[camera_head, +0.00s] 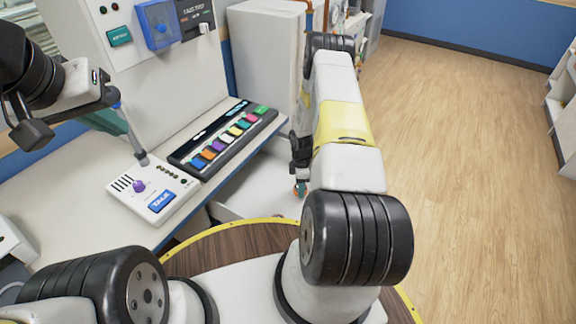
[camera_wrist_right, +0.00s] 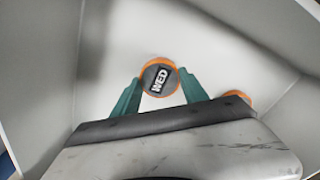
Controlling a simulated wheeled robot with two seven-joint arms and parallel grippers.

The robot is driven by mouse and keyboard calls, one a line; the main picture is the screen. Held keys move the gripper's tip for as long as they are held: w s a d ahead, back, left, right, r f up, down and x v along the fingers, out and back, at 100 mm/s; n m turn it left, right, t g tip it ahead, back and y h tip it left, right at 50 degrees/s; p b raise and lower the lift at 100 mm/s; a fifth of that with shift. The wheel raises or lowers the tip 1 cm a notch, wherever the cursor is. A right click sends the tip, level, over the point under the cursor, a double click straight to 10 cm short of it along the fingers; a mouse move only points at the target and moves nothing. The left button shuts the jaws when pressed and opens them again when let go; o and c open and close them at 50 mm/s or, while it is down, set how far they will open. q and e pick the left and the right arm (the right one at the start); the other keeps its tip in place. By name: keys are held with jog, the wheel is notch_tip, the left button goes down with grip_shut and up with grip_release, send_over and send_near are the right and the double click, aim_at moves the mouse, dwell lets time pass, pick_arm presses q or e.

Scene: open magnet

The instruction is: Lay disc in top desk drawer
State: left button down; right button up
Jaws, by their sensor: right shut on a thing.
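In the right wrist view an orange-rimmed disc (camera_wrist_right: 160,78) with a dark grey face and a short white-letter label is between the teal fingertips of my right gripper (camera_wrist_right: 160,88). The gripper is shut on it. The disc is over the pale floor of the open white drawer (camera_wrist_right: 125,45); whether it touches the floor I cannot tell. In the head view the drawer (camera_head: 258,188) lies below the desk edge, with my right gripper (camera_head: 299,190) small and partly hidden by my arm.
Another orange round thing (camera_wrist_right: 238,97) shows partly behind my right gripper. Drawer walls surround the right gripper. The desk holds a panel of coloured keys (camera_head: 225,138) and a white control box (camera_head: 153,188). The wooden floor at the right is clear.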

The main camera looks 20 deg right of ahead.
jog(key=shift+f, duration=1)
jog(key=o, duration=1.5)
jog(key=shift+f, duration=0.15)
jog(key=shift+o, duration=0.2)
